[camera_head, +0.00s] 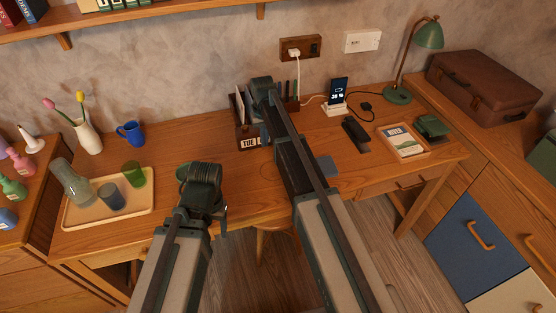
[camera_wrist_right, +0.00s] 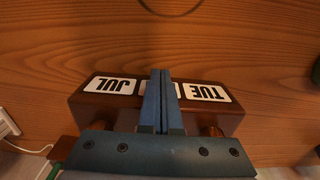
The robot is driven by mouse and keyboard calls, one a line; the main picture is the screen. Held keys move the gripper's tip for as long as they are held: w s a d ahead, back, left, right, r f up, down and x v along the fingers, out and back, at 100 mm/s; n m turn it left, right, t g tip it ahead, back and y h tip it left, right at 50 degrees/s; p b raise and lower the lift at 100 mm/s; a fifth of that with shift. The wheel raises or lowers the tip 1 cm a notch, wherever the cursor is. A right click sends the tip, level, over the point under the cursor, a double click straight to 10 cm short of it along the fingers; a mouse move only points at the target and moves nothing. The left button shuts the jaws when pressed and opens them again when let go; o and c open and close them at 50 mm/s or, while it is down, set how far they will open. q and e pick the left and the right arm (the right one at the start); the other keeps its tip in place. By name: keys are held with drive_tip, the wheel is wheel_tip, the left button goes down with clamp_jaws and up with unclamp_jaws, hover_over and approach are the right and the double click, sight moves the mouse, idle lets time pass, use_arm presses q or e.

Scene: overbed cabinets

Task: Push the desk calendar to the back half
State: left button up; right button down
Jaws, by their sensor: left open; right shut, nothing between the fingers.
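The desk calendar is a dark brown wooden block with white cards. In the head view (camera_head: 248,142) it stands at the back middle of the desk, its TUE card visible and the rest covered by my right arm. In the right wrist view (camera_wrist_right: 222,118) it appears upside down, with TUE and JUL cards readable. My right gripper (camera_wrist_right: 165,75) is shut and empty, its blue fingers crossing in front of the calendar's middle card; I cannot tell whether they touch it. In the head view its fingertips are hidden. My left gripper (camera_head: 203,190) is open over the desk's front, fingers hardly visible.
A tray (camera_head: 72,216) with a jug and cups is at the left, beside a vase (camera_head: 88,136) and a blue mug (camera_head: 131,132). A phone stand (camera_head: 335,108), lamp (camera_head: 397,95) and small tray (camera_head: 403,150) are at the right. The desk in front of the calendar is largely clear.

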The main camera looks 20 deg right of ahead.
drive_tip(key=shift+w, duration=0.9)
drive_tip(key=shift+s, duration=1.7)
drive_tip(key=shift+r, duration=0.1)
drive_tip(key=s+r+p, duration=0.4)
drive_tip(key=r+p, duration=0.1)
drive_tip(key=shift+d, duration=0.1)
drive_tip(key=shift+f, duration=0.1)
drive_tip(key=s+a+r+n+p, duration=0.1)
drive_tip(key=s+a, duration=0.2)
drive_tip(key=s, duration=0.5)
drive_tip(key=s+a+r+n+p, duration=0.1)
drive_tip(key=s+a+r+p, duration=0.1)
drive_tip(key=s, duration=0.7)
drive_tip(key=s+a+r+n+h+p, duration=0.1)
drive_tip(key=s+a, duration=0.4)
drive_tip(key=s, duration=0.3)
drive_tip(key=shift+s+r, duration=0.25)
